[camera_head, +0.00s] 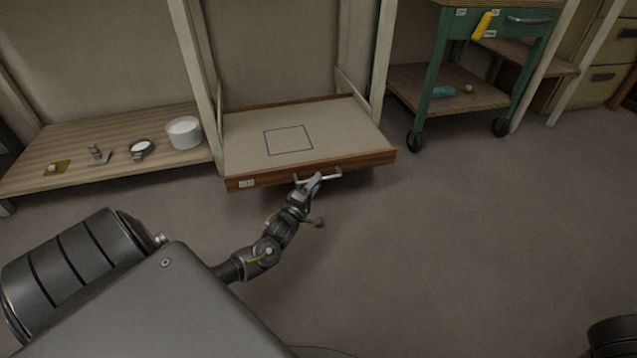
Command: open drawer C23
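A wooden drawer (350,117) with a brown front stands pulled out between white posts in the middle of the head view. Its flat inside shows a blue square outline and looks otherwise empty. A small label (246,183) is on the left of its front, too small to read. A pale bar handle (331,174) is on the front. My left gripper (308,183) is at the left part of this handle, overlapping it; whether its fingers are closed around the bar is too small to tell. My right gripper does not show.
A low wooden shelf (60,150) on the left bears a white pot (184,133), a dark round dish (142,149) and small metal parts. A green wheeled cart (432,92) stands at the back right.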

